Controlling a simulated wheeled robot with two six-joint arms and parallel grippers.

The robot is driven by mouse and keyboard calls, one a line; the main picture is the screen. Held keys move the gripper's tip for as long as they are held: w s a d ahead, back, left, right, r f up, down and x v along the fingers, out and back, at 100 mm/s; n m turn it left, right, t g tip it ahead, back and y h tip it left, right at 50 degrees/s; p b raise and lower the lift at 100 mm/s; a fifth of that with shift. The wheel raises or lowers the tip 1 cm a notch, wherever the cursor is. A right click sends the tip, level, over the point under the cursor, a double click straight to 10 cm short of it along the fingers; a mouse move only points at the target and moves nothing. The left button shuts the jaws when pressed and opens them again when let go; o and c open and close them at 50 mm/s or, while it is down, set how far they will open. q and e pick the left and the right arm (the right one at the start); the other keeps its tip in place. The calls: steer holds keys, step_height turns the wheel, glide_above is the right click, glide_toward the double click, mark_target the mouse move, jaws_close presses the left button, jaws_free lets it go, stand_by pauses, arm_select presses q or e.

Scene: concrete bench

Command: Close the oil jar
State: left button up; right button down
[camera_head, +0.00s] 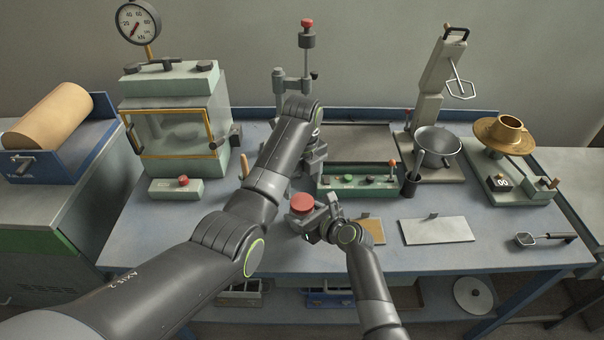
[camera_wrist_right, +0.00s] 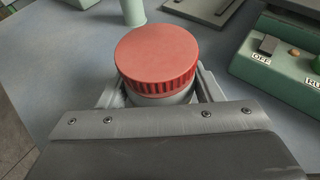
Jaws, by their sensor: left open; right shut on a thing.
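The oil jar has a wide red ribbed lid (camera_head: 303,203). In the right wrist view the lid (camera_wrist_right: 158,55) sits level on top of a pale grey jar body (camera_wrist_right: 163,98). I cannot tell whether it is screwed tight. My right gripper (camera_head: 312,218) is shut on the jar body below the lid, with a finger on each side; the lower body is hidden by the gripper. My left gripper (camera_head: 310,160) is open, behind and above the jar, apart from the lid. My left forearm partly hides it.
A green control box (camera_head: 358,181) stands right of and behind the jar. A press stand with a red knob (camera_head: 307,24) rises behind my left gripper. A glass-fronted machine (camera_head: 178,130) is at left. A pale plate (camera_head: 436,230) lies at right; the bench's front left is clear.

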arm_select(q)
steer(key=n, duration=0.5)
steer(key=shift+r, duration=0.2)
arm_select(e)
steer(key=shift+f, duration=0.1)
arm_select(q)
steer(key=n, duration=0.4)
steer(key=shift+r+n, duration=0.2)
steer(key=shift+n, duration=0.1)
steer(key=n, duration=0.4)
steer(key=shift+r+n, duration=0.15)
steer(key=shift+n, duration=0.15)
steer(key=n, duration=0.4)
steer(key=shift+r+n, duration=0.15)
steer(key=shift+n, duration=0.15)
steer(key=n, duration=0.4)
steer(key=shift+s+r+n, duration=0.1)
steer(key=shift+r+n, duration=0.05)
steer(key=shift+n, duration=0.15)
steer(key=n, duration=0.4)
steer(key=shift+r+n, duration=0.15)
steer(key=shift+n, duration=0.25)
steer(key=n, duration=0.4)
steer(key=shift+r, duration=0.2)
steer(key=n, duration=0.5)
steer(key=shift+r, duration=0.15)
